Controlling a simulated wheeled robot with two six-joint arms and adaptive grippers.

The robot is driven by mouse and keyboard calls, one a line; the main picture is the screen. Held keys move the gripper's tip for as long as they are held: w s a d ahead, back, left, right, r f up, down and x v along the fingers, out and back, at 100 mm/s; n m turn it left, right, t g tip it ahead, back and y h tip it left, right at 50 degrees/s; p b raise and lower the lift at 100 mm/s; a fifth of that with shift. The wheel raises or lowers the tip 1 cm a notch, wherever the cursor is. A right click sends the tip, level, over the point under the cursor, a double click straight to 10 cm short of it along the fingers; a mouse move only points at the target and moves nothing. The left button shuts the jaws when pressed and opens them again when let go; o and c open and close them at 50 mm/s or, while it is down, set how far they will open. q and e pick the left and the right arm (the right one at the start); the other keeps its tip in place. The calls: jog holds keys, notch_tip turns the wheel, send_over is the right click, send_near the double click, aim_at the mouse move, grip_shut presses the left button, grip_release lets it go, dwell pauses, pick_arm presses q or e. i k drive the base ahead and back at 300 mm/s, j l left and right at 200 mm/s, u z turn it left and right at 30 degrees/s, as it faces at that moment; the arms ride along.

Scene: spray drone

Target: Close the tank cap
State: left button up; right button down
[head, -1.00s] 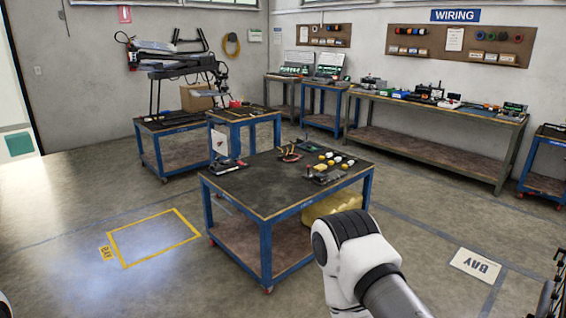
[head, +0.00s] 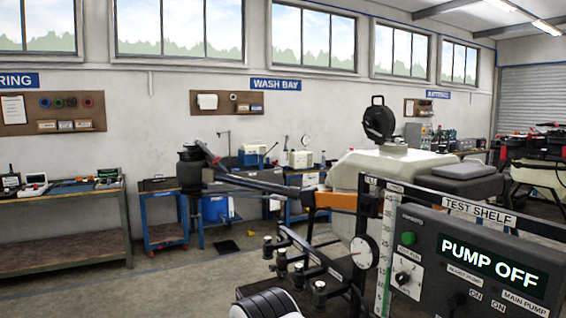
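A large off-white tank (head: 365,164) stands right of centre in the head view, behind the test shelf. A round black cap (head: 379,119) stands on edge above the tank's raised white neck (head: 392,149), swung up rather than lying flat over it. The opening itself cannot be seen from this angle. Neither of my grippers is in view; only a white and black piece of my own arm shows at the bottom edge, well below and left of the tank.
The test shelf panel (head: 440,240), reading PUMP OFF, stands in front of the tank, with a gauge (head: 364,251) and a row of nozzles (head: 300,262). A dark boom (head: 250,184) with an orange joint (head: 335,201) reaches left. Floor at lower left is clear.

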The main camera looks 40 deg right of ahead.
aim_at(384, 119)
jog(key=i+z, duration=0.1)
jog(key=i, duration=0.35)
jog(key=i+j+z, duration=0.1)
jog(key=i, duration=0.35)
jog(key=i+j+z, duration=0.1)
jog(key=i, duration=0.3)
jog(key=i+j+z, duration=0.15)
jog(key=i, duration=0.3)
jog(key=i+j+z, duration=0.1)
jog(key=i+j, duration=0.2)
jog(key=i, duration=0.15)
